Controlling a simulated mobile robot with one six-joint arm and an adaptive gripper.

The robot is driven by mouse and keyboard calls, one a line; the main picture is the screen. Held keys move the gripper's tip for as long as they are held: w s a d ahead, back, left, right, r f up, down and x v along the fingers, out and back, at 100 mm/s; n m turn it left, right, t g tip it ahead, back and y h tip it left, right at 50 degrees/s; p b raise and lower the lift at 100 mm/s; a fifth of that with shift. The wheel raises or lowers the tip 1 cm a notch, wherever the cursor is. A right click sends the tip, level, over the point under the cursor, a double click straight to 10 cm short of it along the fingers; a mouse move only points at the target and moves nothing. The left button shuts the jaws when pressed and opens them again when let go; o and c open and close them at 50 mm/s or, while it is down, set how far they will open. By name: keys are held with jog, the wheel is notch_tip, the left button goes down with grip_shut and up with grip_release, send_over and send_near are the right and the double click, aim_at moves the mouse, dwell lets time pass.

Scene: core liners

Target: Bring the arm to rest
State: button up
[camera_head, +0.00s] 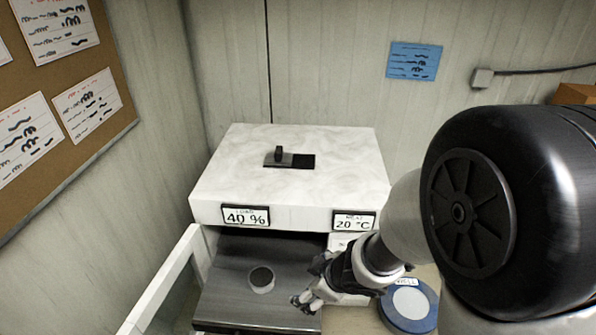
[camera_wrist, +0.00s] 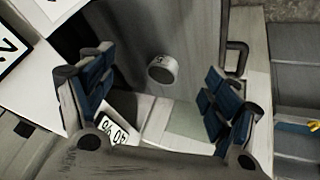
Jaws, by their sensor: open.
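My gripper (camera_head: 307,300) is at the lower middle of the head view, in front of the white cabinet (camera_head: 290,165). In the wrist view my gripper (camera_wrist: 155,95) is open, its two blue-padded fingers wide apart with nothing between them. A small round container with a dark top (camera_head: 262,279) stands on the grey floor inside the open cabinet, left of my gripper. It also shows in the wrist view as a light cylinder (camera_wrist: 162,69), beyond the fingers and apart from them.
The cabinet's door (camera_head: 160,285) stands open at the left. Two displays, 40 % (camera_head: 245,216) and 20 °C (camera_head: 354,221), are on its front. A blue round item with a pale top (camera_head: 409,303) lies right of my gripper. A notice board (camera_head: 70,90) hangs on the left wall.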

jog(key=s+d+r+m+t+h+b, duration=0.1)
jog(key=s+d+m+h+b, duration=0.2)
jog(key=d+b, duration=0.35)
jog(key=s+d+r+m+t+h+b, duration=0.1)
jog(key=s+d+m+h+b, duration=0.1)
jog(key=d+m+b, duration=0.4)
jog(key=s+a+f+m+g+b, duration=0.1)
jog(key=s+f+b, duration=0.2)
jog(key=s, duration=0.5)
jog(key=s+a+f+m+g+y+b, duration=0.1)
jog(key=s+f+m+b, duration=0.1)
jog(key=s+b, duration=0.4)
jog(key=shift+s+f+g+y, duration=0.3)
jog(key=shift+s+f, duration=0.2)
jog(key=shift+s, duration=0.5)
jog(key=shift+c, duration=0.3)
